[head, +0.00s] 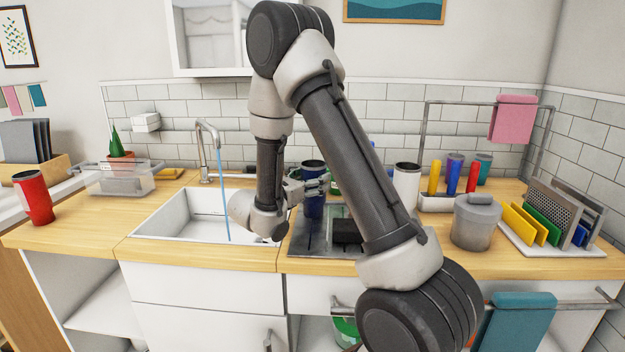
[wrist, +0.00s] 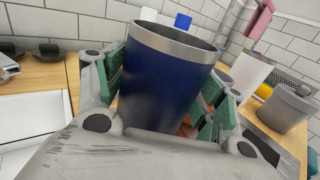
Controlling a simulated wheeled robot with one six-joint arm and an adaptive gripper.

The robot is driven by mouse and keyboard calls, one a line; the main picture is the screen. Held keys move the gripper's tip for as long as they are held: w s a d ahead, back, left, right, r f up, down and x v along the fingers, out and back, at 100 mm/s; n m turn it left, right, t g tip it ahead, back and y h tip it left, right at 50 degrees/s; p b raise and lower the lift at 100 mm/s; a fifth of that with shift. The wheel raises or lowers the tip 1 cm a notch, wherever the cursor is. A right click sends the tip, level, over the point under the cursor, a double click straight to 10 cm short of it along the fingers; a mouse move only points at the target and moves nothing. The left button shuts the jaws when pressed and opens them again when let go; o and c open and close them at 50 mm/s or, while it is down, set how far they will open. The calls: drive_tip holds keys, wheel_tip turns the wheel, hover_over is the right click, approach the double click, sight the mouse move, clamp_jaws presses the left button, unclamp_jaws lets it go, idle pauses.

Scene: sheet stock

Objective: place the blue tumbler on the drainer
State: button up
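The blue tumbler (head: 313,204), dark blue with a steel rim, stands upright in my gripper (head: 311,183), partly hidden by the fingers. In the wrist view the tumbler (wrist: 165,80) fills the space between the green-padded fingers of my gripper (wrist: 165,95), one on each side, and they look closed on it. The drainer (head: 302,243), a dark grey metal surface right of the sink, lies below the tumbler. My arm hides part of the drainer. I cannot tell whether the tumbler's base touches it.
A black block (head: 347,232) sits on the drainer, right of the tumbler. The white sink (head: 180,228) with running tap (head: 209,150) is at left. A white cylinder (head: 406,184), a grey lidded pot (head: 476,222) and a board rack (head: 545,240) stand at right.

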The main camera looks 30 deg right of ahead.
drive_tip(key=shift+o, duration=1)
drive_tip(key=shift+r, duration=0.1)
drive_tip(key=shift+a, duration=0.25)
drive_tip(key=v, duration=1.1)
drive_tip(key=s+d+r+m+g+y, duration=0.35)
drive_tip(key=s+d+m, duration=0.2)
drive_tip(key=s, duration=0.25)
drive_tip(key=s+d+r+m+g+y, duration=0.3)
drive_tip(key=s+d+m+g, duration=0.2)
drive_tip(key=s+m, duration=0.25)
drive_tip(key=s+a+r+m+t+y, duration=0.3)
drive_tip(key=s+a+m+t+y, duration=0.3)
drive_tip(key=s+m+y, duration=0.3)
drive_tip(key=s+y, duration=0.1)
drive_tip(key=s, duration=0.2)
drive_tip(key=shift+a, duration=0.15)
